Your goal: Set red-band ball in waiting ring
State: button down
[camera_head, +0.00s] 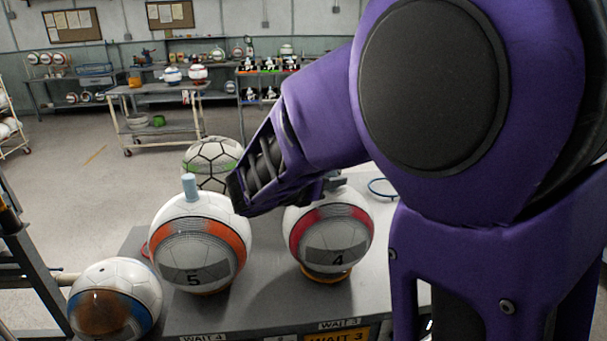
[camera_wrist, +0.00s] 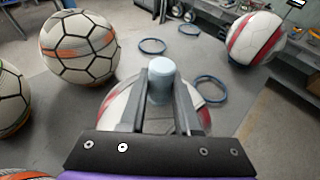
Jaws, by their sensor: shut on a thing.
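The red-band ball (camera_head: 330,238), white with a grey panel marked 4, is upright at the front of the grey table. Its lower end is at an orange-yellow ring (camera_head: 327,275) behind the WAIT 3 label (camera_head: 341,324); I cannot tell whether it rests in the ring or hangs just above. My gripper (camera_head: 336,184) is over its top, partly hidden by my arm. In the wrist view, the fingers are shut on the light blue peg (camera_wrist: 161,78) on the ball's top. The ball's red band (camera_wrist: 204,117) shows beside the right finger.
An orange-band ball (camera_head: 200,240) marked 5, with its own peg, stands close on the left. A blue-and-brown ball (camera_head: 115,298) is at far left. A black-lined ball (camera_head: 211,162) is behind. Empty blue rings (camera_wrist: 152,46) lie on the table; another red-striped ball (camera_wrist: 256,38) is at upper right.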

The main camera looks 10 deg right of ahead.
jog(key=shift+f, duration=0.7)
jog(key=shift+f+b, duration=0.25)
jog(key=shift+b, duration=0.05)
jog(key=c, duration=0.6)
grip_release()
jog(key=shift+r, duration=0.1)
jog(key=shift+r+p, duration=0.25)
jog(key=shift+p, duration=0.1)
jog(key=v, duration=1.2)
